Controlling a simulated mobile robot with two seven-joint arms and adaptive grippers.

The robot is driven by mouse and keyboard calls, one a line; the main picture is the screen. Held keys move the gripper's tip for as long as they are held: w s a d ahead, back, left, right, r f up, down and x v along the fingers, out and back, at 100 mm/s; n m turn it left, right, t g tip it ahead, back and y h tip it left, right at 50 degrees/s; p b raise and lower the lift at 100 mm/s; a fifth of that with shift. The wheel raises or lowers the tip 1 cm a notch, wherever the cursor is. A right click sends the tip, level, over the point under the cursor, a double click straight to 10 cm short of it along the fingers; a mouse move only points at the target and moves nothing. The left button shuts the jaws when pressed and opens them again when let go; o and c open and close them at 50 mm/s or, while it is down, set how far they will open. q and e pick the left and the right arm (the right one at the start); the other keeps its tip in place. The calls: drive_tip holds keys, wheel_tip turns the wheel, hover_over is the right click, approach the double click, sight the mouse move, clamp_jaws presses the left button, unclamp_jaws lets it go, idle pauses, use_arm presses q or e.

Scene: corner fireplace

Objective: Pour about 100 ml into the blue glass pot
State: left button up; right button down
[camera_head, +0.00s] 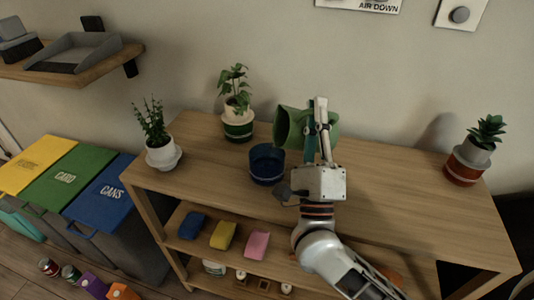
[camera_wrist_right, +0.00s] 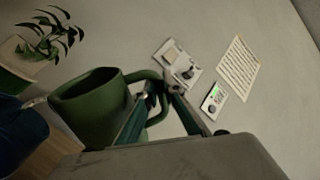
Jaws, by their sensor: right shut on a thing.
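The blue glass pot (camera_head: 267,168) stands upright on the wooden table top, left of my right gripper. Part of it shows dark at the left edge of the right wrist view (camera_wrist_right: 20,138). A green jug (camera_head: 289,127) is held above the table, up and right of the blue pot, tilted with its mouth toward the left. My right gripper (camera_head: 318,128) is shut on the jug's handle, which shows in the right wrist view (camera_wrist_right: 156,100) beside the jug body (camera_wrist_right: 95,115). No liquid or stream is visible. My left gripper is not in view.
Potted plants stand behind the blue pot (camera_head: 238,128), to its left (camera_head: 163,155) and at the far right (camera_head: 468,164). The table top (camera_head: 400,190) is clear right of my arm. Sponges (camera_head: 223,235) lie on the lower shelf. Coloured bins (camera_head: 65,180) stand at left.

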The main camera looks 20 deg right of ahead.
sight(331, 123)
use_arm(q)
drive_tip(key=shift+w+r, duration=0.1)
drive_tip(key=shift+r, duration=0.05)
use_arm(e)
drive_tip(key=shift+a+r+n+t+y, duration=0.2)
drive_tip(key=shift+n+t+y, duration=0.1)
drive_tip(key=shift+n+t, duration=0.1)
drive_tip(key=shift+d+f, duration=0.1)
drive_tip(key=shift+f, duration=0.05)
drive_tip(key=m+g+h, duration=0.1)
drive_tip(key=m, duration=0.1)
drive_tip(key=d+f+m+g+h, duration=0.1)
drive_tip(key=m+h, duration=0.1)
drive_tip(key=d+f+m+g+h, duration=0.1)
drive_tip(key=m, duration=0.1)
drive_tip(key=shift+s+d+f+m+g+h, duration=0.1)
drive_tip(key=shift+d+f+m+g+h, duration=0.1)
drive_tip(key=shift+m+g+h, duration=0.15)
drive_tip(key=shift+d+m+g, duration=0.25)
drive_tip(key=shift+m, duration=0.2)
drive_tip(key=shift+d+f+m+g+h, duration=0.2)
drive_tip(key=shift+d+m+g+h, duration=0.2)
drive_tip(key=shift+m+g, duration=0.3)
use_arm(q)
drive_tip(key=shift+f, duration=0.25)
use_arm(e)
drive_tip(key=shift+f, duration=0.15)
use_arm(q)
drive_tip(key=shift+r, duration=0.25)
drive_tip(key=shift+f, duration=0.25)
